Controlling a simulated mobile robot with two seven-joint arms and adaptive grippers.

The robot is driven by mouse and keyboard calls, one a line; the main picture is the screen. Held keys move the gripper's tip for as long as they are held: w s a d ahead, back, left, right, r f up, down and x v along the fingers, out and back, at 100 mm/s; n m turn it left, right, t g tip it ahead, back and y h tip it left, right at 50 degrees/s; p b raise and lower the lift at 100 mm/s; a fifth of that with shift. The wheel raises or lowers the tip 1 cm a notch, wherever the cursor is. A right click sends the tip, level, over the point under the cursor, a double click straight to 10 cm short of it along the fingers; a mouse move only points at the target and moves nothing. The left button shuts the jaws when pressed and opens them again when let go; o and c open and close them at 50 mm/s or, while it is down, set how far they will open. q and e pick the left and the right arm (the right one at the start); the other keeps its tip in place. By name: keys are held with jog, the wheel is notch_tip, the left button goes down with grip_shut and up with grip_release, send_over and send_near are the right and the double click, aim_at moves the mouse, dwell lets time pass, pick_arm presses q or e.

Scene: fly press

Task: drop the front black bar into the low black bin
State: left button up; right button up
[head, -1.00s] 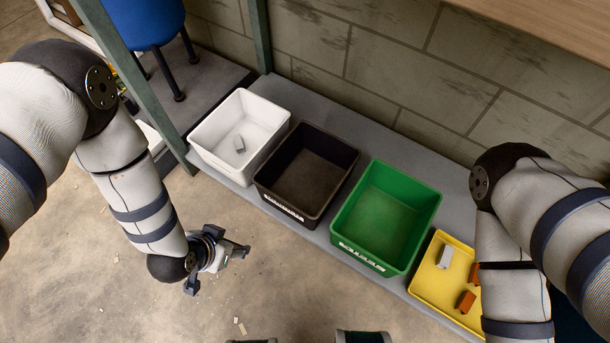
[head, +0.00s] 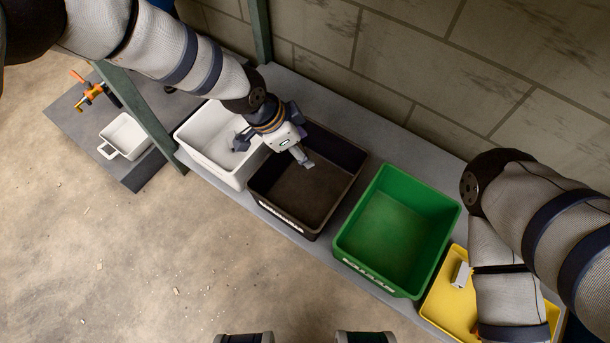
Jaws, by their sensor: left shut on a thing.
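The low black bin (head: 298,196) stands on the grey shelf between a white bin and a green bin. My left gripper (head: 304,160) is over the back left part of the black bin, pointing down toward its inside. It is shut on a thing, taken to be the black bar. The bar does not stand out against the dark bin and the gripper, so its outline is unclear. The visible bin floor looks empty. My right arm comes in from the right, over the yellow tray, and its gripper is not in view.
The white bin (head: 207,163) is left of the black bin, the green bin (head: 399,229) right of it. The yellow tray (head: 440,303) holds a pale block (head: 461,274). A green post (head: 140,120) stands left of the bins. A block wall (head: 420,70) is behind.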

pick_arm(q)
jog(key=f+b, duration=0.2)
jog(key=f, duration=0.3)
jog(key=shift+s+a+f+b, duration=0.1)
jog(key=shift+s+f+b, duration=0.1)
jog(key=shift+s+b, duration=0.2)
pick_arm(e)
jog(key=shift+s+f+g, duration=0.3)
jog(key=shift+s+f, duration=0.6)
jog(key=shift+f, duration=0.15)
pick_arm(q)
jog(key=shift+w, duration=0.1)
jog(key=o, duration=1)
jog(key=v, duration=1.2)
jog(key=shift+s+r, duration=0.25)
jog(key=shift+s, duration=0.05)
jog(key=shift+a, duration=0.1)
